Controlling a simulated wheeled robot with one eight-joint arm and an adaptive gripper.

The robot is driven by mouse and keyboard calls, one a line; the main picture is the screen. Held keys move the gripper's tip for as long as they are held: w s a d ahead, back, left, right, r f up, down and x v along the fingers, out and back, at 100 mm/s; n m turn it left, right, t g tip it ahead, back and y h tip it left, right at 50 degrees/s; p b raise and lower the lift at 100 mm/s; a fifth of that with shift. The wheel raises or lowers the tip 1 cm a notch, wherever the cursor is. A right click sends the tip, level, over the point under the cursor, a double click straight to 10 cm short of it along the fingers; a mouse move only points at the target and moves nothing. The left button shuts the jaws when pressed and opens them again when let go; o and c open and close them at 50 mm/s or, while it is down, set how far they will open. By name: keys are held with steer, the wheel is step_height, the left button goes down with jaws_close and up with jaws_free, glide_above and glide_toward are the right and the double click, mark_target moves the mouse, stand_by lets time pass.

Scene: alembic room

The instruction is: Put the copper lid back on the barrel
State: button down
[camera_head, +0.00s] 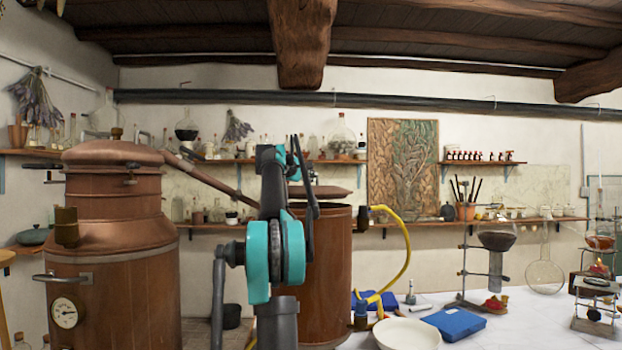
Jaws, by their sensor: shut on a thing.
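The copper barrel (330,265) stands in the middle of the view, partly hidden behind my arm. Its dark open mouth shows as a thin strip under the copper lid (334,192). The lid is roughly level and appears just above the barrel's rim, with a narrow gap between them. My gripper (305,175) is shut on the lid at its upper side. My arm hides the lid's left part and the exact grip.
A large copper still (115,265) with a gauge stands at left, its pipe sloping toward the barrel. A yellow hose (405,255) hangs at the barrel's right. A white bowl (407,334), a blue case (455,323) and glassware are on the white table.

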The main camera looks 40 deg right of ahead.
steer(key=shift+f, duration=0.1)
steer(key=shift+f, duration=1.1)
steer(key=shift+f, duration=0.4)
stand_by(0.3)
steer(key=shift+f, duration=0.6)
steer(key=shift+f, duration=0.2)
stand_by(0.6)
steer(key=c, duration=1.5)
jaws_free()
steer(key=shift+c, duration=0.2)
